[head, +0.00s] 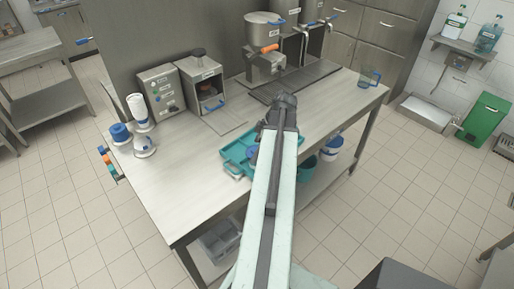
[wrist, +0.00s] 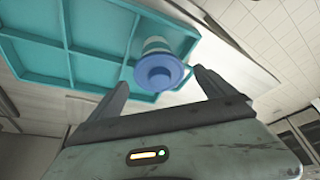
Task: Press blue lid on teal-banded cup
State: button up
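My gripper (wrist: 161,79) is open, with its fingers spread either side of a round blue lid (wrist: 160,72) in the wrist view. Gaps show between the lid and both fingers. A pale cup (wrist: 156,45) shows just behind the lid, in or at the edge of the teal tray (wrist: 35,50); I cannot tell how firmly the lid sits on it. In the head view the teal tray (head: 232,163) lies at the table's front edge. A bit of blue (head: 252,152) shows there beside my arm, which hides most of that spot.
Grey machines (head: 160,90) and a large pot (head: 264,30) stand behind. The left front tabletop (head: 180,190) is bare.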

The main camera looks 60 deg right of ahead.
jog(key=p+v, duration=0.7)
jog(key=shift+w+r, duration=0.1)
jog(key=shift+r, duration=0.1)
jog(key=shift+s+r, duration=0.25)
jog(key=shift+f, duration=0.1)
